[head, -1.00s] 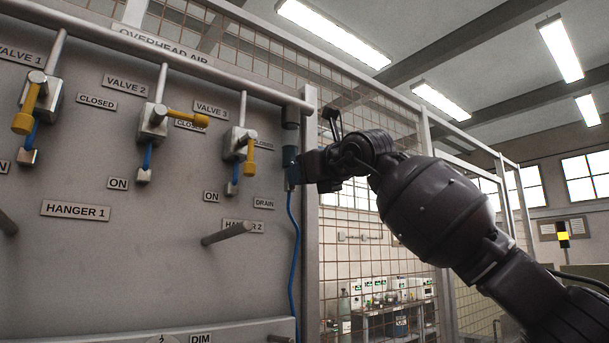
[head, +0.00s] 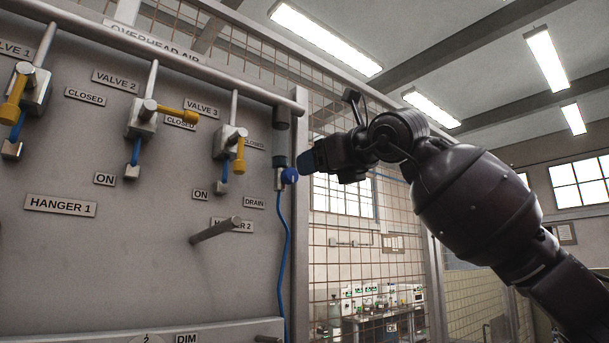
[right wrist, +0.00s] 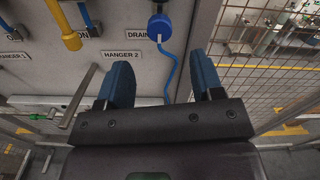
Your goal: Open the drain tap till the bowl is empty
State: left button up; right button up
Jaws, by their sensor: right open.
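My left gripper is not in view.
Yellow-handled valves, including VALVE 2 (head: 142,117) and VALVE 3 (head: 230,142), sit left of the bowl.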

jog(key=v, duration=0.3)
jog(key=shift+s, duration=0.1)
dwell(0.5)
